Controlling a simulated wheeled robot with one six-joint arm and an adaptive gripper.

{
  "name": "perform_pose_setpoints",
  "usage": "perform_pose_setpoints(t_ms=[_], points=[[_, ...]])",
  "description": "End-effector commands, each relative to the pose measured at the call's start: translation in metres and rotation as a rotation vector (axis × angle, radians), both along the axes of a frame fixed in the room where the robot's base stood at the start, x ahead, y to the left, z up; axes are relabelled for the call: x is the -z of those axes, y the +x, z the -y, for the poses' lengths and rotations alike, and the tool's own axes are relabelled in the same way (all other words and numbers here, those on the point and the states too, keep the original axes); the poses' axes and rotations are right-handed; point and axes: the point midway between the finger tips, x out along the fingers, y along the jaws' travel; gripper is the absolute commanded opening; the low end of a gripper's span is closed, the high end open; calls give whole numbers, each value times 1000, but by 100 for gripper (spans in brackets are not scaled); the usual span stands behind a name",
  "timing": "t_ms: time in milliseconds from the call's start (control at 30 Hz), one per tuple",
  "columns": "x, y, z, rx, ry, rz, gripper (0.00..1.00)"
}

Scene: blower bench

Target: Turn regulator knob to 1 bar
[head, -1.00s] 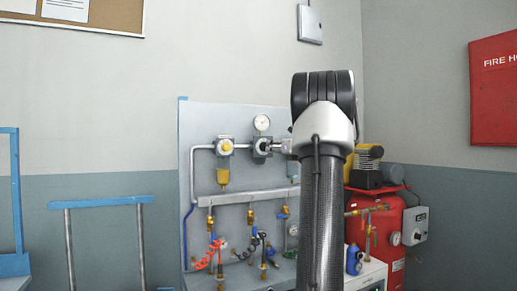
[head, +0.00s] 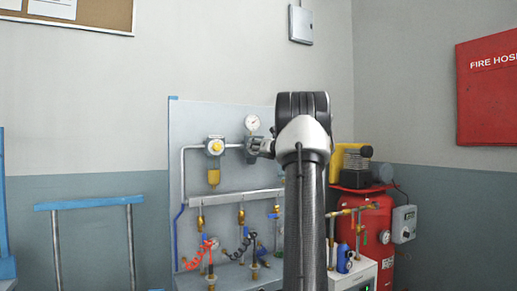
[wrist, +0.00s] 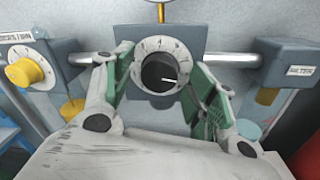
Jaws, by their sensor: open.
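The regulator knob (wrist: 159,73) is black, with a white pointer line directed right and slightly down. It sits in a round white dial plate (wrist: 140,52) on a grey regulator block (wrist: 187,38). My gripper (wrist: 160,66) is open, with one green-padded finger on each side of the knob. Whether the pads touch the knob cannot be told. In the head view my gripper (head: 262,147) is at the panel below the round gauge (head: 252,122) and hides the knob. The dial numbers are too small to read surely.
A yellow knob (wrist: 24,72) on a labelled block is at the left, also in the head view (head: 215,147). A block labelled FILTER (wrist: 300,66) is at the right. Hoses and brass fittings (head: 241,218) hang below. A red compressor tank (head: 372,232) stands right.

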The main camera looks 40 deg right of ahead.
Motion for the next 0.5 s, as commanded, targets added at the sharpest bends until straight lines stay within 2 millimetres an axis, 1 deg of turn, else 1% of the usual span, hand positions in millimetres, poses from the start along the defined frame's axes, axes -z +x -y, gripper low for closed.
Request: perform_pose_setpoints(t_ms=[33, 67, 200, 300, 500], points=[[0, 0, 0, 0, 0, 0, 57], [0, 0, 0, 0, 0, 0, 54], [0, 0, 0, 0, -1, 0, 28], [0, 0, 0, 0, -1, 0, 11], [0, -1, 0, 0, -8, -1, 11]])
